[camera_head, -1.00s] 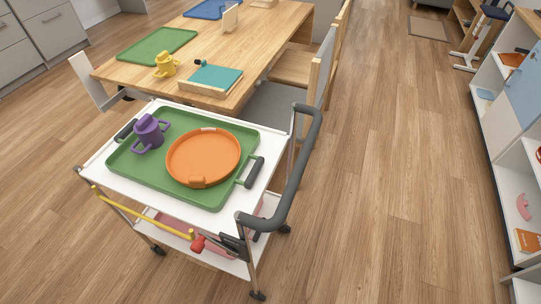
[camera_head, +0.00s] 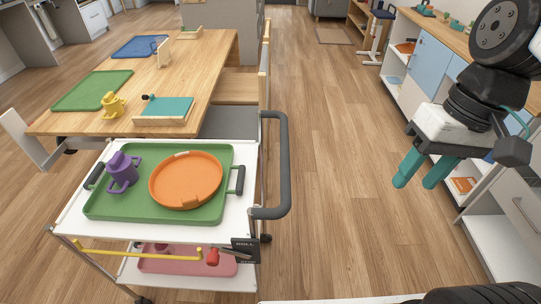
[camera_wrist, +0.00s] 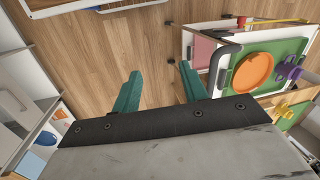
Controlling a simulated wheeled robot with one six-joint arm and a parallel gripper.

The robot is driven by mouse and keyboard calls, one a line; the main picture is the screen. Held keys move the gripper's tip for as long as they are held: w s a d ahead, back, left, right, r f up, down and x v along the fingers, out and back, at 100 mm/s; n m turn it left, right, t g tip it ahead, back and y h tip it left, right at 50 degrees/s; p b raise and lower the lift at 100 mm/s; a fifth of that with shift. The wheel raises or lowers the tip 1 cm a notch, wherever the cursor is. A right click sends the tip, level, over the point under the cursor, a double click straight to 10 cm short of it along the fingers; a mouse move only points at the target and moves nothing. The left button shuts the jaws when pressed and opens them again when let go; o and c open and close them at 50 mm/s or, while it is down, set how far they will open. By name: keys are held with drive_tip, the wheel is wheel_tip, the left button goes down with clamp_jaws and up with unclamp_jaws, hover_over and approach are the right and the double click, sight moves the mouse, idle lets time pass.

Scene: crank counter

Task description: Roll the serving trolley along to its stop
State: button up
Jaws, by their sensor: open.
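The white serving trolley (camera_head: 242,152) stands on the wood floor at the left, against the near end of the dining table. Its dark grey push handle (camera_head: 285,165) sticks out on its right side. On its top lie a green tray (camera_head: 215,217), a purple two-handled cup (camera_head: 122,171) and an orange round dish (camera_head: 186,180). My gripper (camera_head: 412,183) hangs open and empty at the right, well apart from the handle. In the wrist view the handle (camera_wrist: 220,62) shows to the right of the open fingers (camera_wrist: 158,92).
The wooden dining table (camera_head: 190,62) and a chair stand behind the trolley. White shelves (camera_head: 482,225) line the right. Bare floor (camera_head: 335,150) lies between.

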drive_tip(key=w+a+f+n+g+y, duration=0.1)
drive_tip(key=w+a+f+g+y, duration=0.25)
drive_tip(key=w+a, duration=0.25)
drive_tip(key=m+t+y, duration=0.2)
drive_tip(key=t+y, duration=0.3)
drive_tip(key=y, duration=0.5)
approach(285, 153)
drive_tip(key=w+a+f, duration=0.2)
drive_tip(key=shift+g, duration=0.25)
drive_tip(key=x, duration=0.8)
drive_tip(key=shift+s+r, duration=0.15)
clamp_jaws()
